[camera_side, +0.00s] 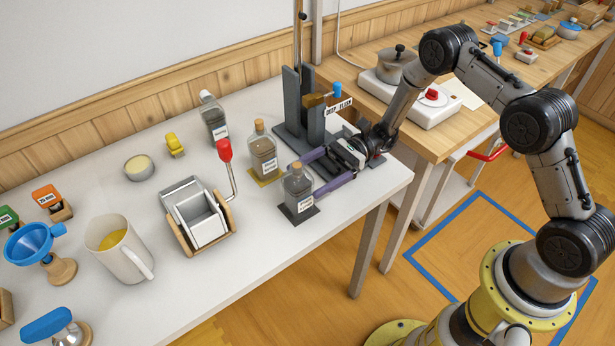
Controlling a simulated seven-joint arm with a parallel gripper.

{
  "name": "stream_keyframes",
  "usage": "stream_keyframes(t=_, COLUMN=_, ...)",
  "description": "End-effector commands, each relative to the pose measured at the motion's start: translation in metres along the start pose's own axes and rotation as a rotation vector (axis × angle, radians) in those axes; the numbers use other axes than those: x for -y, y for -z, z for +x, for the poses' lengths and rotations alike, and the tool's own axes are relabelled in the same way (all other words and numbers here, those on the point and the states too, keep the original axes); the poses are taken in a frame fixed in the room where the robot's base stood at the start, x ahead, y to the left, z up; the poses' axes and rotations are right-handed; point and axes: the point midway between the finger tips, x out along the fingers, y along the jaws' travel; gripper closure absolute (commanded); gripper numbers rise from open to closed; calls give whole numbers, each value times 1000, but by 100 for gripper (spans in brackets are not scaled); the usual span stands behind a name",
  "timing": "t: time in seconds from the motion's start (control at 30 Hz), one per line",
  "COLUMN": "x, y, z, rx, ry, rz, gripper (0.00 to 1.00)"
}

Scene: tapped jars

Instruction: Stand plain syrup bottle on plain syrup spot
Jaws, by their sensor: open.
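A clear corked bottle (297,189) with grey contents and a white label stands upright on a dark grey square spot (309,212) near the table's front right. A second corked bottle (263,155) stands on an olive-yellow spot (262,179) behind it. Both labels are too small to read, so I cannot tell which bottle is the plain syrup. My gripper (311,177) comes in low from the right, with its purple fingers apart. The fingertips reach the near bottle, one on its far side and one on its near side; I cannot tell whether they touch it.
A grey stand (291,110) with a tall post rises behind my gripper. A metal box in a wooden frame (196,214), with a red-knobbed lever (224,150), stands left. A white mug (117,250) is farther left.

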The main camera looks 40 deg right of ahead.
Motion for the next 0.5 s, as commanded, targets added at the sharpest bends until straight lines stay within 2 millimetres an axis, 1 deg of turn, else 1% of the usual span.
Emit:
stream_keyframes(t=0.3, x=0, y=0, z=-11, rx=0, ry=1, rz=1, gripper=0)
stream_keyframes(t=0.5, x=0, y=0, z=-13, rx=0, ry=0, rz=1, gripper=0)
